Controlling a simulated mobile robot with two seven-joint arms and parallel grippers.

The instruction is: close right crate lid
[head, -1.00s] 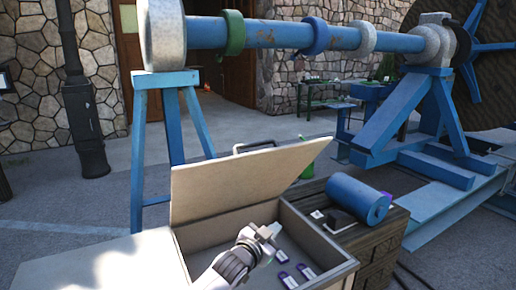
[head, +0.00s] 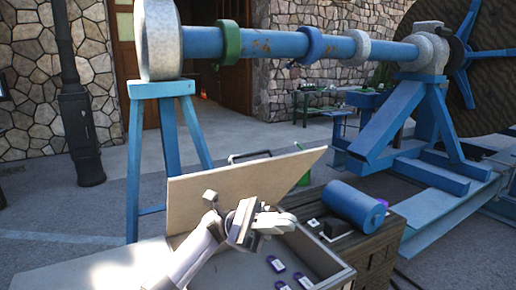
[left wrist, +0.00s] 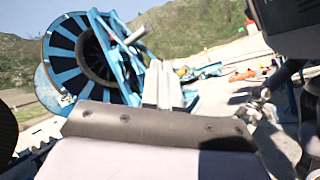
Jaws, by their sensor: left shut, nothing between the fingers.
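The right crate (head: 327,256) stands at the lower middle of the head view, with several small purple-and-white items (head: 276,263) inside. Its pale lid (head: 270,178) is open, raised and tilted at the crate's far side. My left gripper (head: 284,222) is shut and empty, over the crate and in front of the lid's lower part. It hides part of the lid and the crate's inside; I cannot tell whether it touches the lid. In the left wrist view its pale fingers (left wrist: 162,88) point away from the camera. My right gripper is not in view.
A blue trestle (head: 134,170) stands behind, under a long blue shaft (head: 280,45). A pale flat surface (head: 75,265) lies left of the crate.

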